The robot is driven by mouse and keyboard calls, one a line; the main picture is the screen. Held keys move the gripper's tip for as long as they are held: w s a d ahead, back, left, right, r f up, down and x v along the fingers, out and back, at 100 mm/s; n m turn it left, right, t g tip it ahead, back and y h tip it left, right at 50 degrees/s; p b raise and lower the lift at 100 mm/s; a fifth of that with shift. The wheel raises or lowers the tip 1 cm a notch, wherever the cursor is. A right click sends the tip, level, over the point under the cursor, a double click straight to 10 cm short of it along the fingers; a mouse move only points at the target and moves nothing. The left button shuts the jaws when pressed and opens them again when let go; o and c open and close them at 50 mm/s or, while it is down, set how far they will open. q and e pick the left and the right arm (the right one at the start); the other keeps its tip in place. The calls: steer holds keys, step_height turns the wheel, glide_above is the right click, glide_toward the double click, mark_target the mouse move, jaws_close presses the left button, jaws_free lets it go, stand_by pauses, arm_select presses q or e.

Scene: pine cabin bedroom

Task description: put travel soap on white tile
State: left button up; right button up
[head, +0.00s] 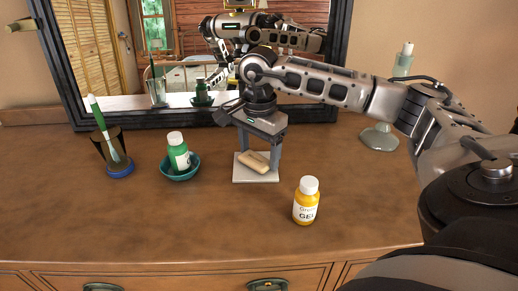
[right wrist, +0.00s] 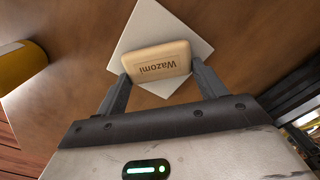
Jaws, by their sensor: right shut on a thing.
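The travel soap is a tan bar (head: 256,162) with dark lettering, over the white tile (head: 245,178) on the dresser top. My right gripper (head: 262,158) reaches down from above with its fingers at the two ends of the soap. In the right wrist view the gripper (right wrist: 157,80) is shut on the soap (right wrist: 157,62), and the tile (right wrist: 168,23) shows behind it. The soap looks to be at or just above the tile; I cannot tell whether it touches. My left gripper is not clearly seen outside the mirror.
A yellow gel bottle (head: 306,203) stands right of the tile, near the front. A green bottle (head: 178,152) sits in a teal bowl (head: 181,171) to the left. A cup with a toothbrush (head: 111,150) stands farther left. A mirror (head: 130,60) stands behind. The front left is clear.

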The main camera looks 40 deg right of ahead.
mark_target(259, 156)
steer(key=shift+f, duration=0.2)
steer(key=o, duration=1)
steer(key=shift+c, duration=0.2)
steer(key=shift+r, duration=0.15)
step_height(259, 156, up, 12)
steer(key=shift+s, duration=0.1)
